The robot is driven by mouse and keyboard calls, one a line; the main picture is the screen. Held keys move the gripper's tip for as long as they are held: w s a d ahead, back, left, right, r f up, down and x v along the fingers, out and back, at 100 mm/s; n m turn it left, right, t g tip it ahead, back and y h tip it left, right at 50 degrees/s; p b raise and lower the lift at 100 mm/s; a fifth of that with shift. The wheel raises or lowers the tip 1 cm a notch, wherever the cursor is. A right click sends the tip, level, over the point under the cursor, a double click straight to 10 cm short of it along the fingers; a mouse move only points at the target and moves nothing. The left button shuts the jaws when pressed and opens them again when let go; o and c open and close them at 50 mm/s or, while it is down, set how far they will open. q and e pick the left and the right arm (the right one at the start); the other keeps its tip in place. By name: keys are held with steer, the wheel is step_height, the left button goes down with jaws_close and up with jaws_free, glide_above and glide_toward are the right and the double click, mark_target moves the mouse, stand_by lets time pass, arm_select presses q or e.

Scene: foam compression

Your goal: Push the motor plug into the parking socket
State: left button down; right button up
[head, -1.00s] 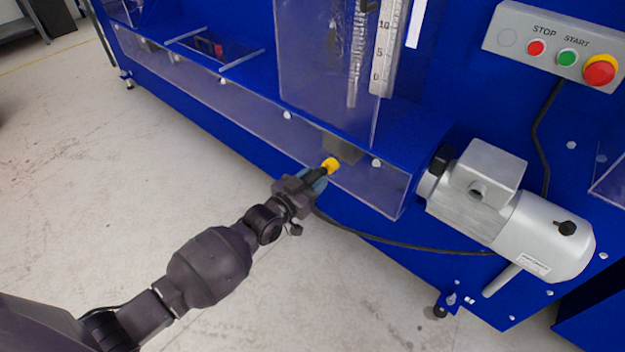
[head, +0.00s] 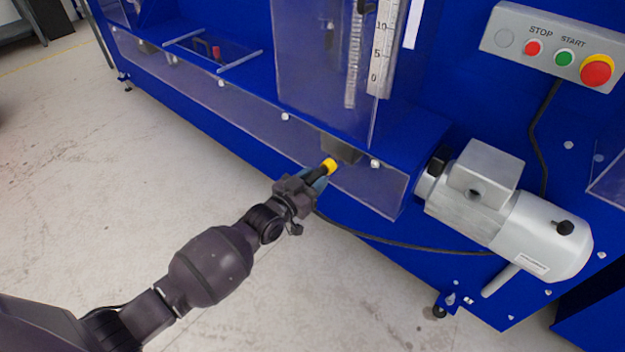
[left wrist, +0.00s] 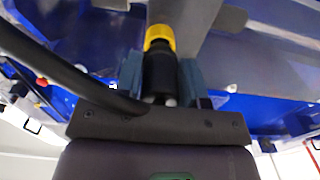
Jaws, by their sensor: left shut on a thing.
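The motor plug has a black body and a yellow end (head: 330,165). My left gripper (head: 316,180) is shut on the plug's black body, with the yellow end pointing away from the fingers toward the machine. In the left wrist view the plug (left wrist: 160,65) sits between the two bluish fingers (left wrist: 162,78). A dark grey block (head: 341,148) under the machine's ledge, likely the parking socket, is just beyond the yellow end. Its opening is hidden, and I cannot tell whether the plug touches it. My right gripper is not in view.
A black cable (head: 400,245) runs from the plug along the machine to the silver motor (head: 500,215) at right. A clear panel (head: 240,120) lines the blue machine's lower front. The control box (head: 550,50) is at upper right. Floor at left is clear.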

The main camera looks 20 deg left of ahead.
arm_select(q)
steer(key=shift+x, duration=0.95)
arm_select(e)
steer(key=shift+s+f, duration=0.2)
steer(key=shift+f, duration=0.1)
arm_select(q)
steer(key=c, duration=0.6)
jaws_free()
steer(key=shift+c, duration=0.2)
steer(key=shift+s, duration=0.1)
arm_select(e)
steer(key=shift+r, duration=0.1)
arm_select(q)
steer(key=shift+p+v, duration=0.8)
steer(key=shift+v, duration=2.1)
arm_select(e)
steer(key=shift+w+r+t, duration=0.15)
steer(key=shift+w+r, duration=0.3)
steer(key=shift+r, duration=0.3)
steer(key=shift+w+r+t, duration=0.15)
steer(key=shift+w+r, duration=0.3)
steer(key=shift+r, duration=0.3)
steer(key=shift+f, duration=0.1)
